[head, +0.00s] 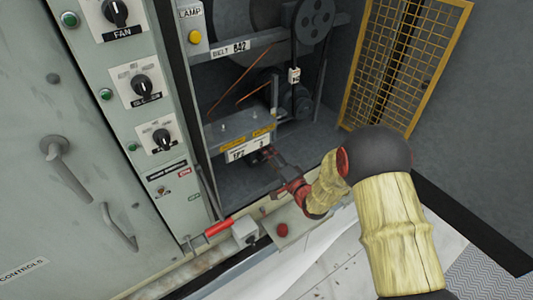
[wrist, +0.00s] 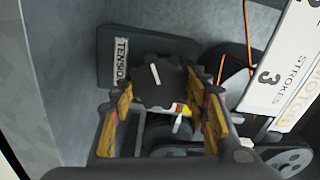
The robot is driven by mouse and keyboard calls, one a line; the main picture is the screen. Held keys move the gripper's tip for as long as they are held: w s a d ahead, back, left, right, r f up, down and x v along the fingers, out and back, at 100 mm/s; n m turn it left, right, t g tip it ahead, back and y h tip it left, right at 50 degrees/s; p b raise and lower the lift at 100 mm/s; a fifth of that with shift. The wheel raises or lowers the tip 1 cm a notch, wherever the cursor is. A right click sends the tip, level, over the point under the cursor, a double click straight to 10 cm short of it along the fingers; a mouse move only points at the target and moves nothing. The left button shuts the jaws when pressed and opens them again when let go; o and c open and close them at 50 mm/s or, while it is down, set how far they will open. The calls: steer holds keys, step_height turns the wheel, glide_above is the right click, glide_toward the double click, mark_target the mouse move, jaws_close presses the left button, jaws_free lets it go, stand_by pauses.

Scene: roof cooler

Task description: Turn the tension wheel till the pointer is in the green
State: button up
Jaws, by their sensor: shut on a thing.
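The tension wheel (wrist: 155,88) is a dark, lobed knob with a white bar mark, seen in the wrist view in front of a dark plate lettered like TENSION (wrist: 122,62). My gripper (wrist: 161,84) has its yellow-brown fingers on either side of the wheel, shut on it. In the head view my gripper (head: 268,162) reaches into the open bay under a labelled bracket, and the wheel is mostly hidden.
A white sign reading STROKES 3 (wrist: 270,75) stands close on the right in the wrist view. Pulleys (head: 314,20) and orange belt lines (head: 238,95) are above the gripper. A yellow mesh guard (head: 402,60) is at the right, and a red-handled lever (head: 217,228) at the front.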

stand_by(0.4)
steer(key=o, duration=1.1)
steer(key=shift+c, duration=0.2)
steer(key=shift+o, duration=0.5)
steer(key=v, duration=1.2)
